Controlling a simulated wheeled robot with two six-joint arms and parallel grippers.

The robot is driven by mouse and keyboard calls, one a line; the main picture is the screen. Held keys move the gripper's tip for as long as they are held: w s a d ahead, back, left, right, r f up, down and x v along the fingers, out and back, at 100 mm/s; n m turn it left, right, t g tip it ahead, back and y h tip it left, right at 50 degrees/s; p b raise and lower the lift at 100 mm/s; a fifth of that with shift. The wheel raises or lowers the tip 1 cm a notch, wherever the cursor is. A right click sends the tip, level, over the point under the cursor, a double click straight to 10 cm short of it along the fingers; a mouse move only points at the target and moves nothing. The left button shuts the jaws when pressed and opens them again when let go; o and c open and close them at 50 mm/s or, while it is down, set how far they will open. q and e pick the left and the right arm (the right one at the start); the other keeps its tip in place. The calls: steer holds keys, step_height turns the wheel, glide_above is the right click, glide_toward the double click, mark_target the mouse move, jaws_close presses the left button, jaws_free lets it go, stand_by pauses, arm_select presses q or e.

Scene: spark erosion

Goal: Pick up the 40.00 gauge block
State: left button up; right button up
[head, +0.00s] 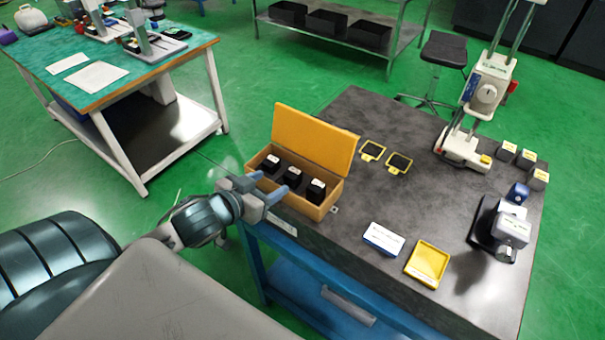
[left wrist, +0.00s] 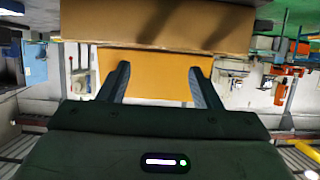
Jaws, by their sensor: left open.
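An open wooden box (head: 318,212) with a raised yellow lid (head: 312,138) sits at the left edge of the dark table. Three dark blocks with white labels stand in it: left block (head: 270,165), middle block (head: 291,178) and right block (head: 316,193). The labels are too small to read, so I cannot tell which is the 40.00 gauge block. My left gripper (head: 274,183) is open and empty at the box's near side. The left wrist view shows its parted fingers (left wrist: 158,72), with the box wall (left wrist: 158,25) and yellow lid (left wrist: 158,78) beyond; no block shows there.
The dark table (head: 330,262) also holds two yellow-framed pads (head: 372,149), a white-and-blue box (head: 383,239), a yellow tray (head: 428,264), a stand instrument (head: 464,150) and several grey labelled blocks (head: 526,158). The table middle is clear.

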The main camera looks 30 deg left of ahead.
mark_target(292, 173)
arm_select(q)
steer(key=x, duration=0.4)
steer(key=shift+w+f, duration=0.15)
steer(key=shift+w, duration=0.15)
steer(key=shift+w+d+f+p, duration=0.1)
steer(key=shift+w+p, duration=0.25)
steer(key=shift+p, duration=0.05)
steer(key=x, duration=0.1)
steer(key=p+x, duration=0.1)
steer(key=x, duration=0.2)
steer(key=shift+d, duration=0.3)
steer(key=shift+w+f, duration=0.15)
steer(key=shift+f, duration=0.1)
jaws_close()
